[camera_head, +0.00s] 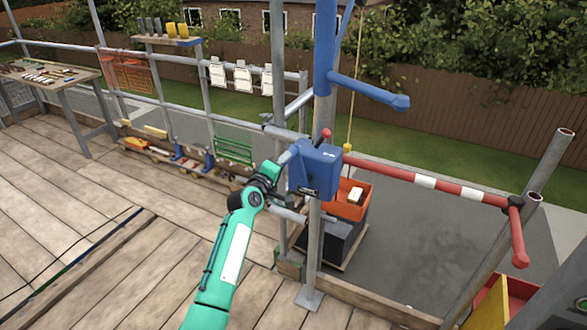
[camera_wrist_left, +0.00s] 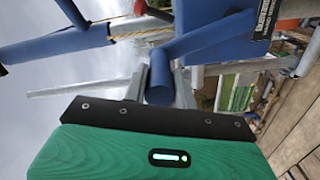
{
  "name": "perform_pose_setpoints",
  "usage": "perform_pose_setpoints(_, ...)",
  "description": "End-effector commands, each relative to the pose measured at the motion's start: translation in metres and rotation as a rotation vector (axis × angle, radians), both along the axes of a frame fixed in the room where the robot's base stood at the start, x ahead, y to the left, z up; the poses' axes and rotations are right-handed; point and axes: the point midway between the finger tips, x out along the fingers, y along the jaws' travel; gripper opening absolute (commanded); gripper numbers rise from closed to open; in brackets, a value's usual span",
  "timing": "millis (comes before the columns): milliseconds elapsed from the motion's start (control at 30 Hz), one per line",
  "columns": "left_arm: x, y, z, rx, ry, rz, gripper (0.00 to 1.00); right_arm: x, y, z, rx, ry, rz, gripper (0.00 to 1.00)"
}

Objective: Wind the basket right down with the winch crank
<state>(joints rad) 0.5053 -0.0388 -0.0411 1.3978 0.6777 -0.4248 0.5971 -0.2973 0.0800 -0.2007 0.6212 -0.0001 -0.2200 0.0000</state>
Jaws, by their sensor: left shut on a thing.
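The blue winch (camera_head: 318,168) is clamped to the grey scaffold post. My left gripper (camera_head: 283,163) is at the winch's left side, shut on the crank handle; the wrist view shows the blue crank grip (camera_wrist_left: 160,80) between its fingers. The head view mostly hides the crank behind the gripper. The orange basket (camera_head: 352,206) hangs at the yellow rope (camera_head: 350,115), beyond the post and below deck level. A pale object (camera_head: 356,194) lies in it. Whether the basket touches the dark stack beneath it cannot be told. My right gripper is not in view.
The red and white barrier bar (camera_head: 440,185) runs right from the post. A blue hoist arm (camera_head: 370,90) reaches out above. A workbench (camera_head: 50,77) stands far left, and a low rack lies along the rail.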

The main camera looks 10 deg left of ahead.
Motion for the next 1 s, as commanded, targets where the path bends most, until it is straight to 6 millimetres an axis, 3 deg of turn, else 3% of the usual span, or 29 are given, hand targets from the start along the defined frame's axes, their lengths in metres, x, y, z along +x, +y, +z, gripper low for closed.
perform_pose_setpoints(67,0.005,0.013,0.004,-0.072,0.007,0.009,0.00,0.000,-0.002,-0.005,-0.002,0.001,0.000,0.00)
perform_pose_setpoints(367,0.015,0.046,-0.014,-0.343,0.095,0.009,0.00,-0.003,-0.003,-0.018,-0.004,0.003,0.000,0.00)
perform_pose_setpoints(1000,0.029,0.091,-0.079,-0.923,0.286,0.009,0.00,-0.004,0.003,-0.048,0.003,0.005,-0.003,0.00)
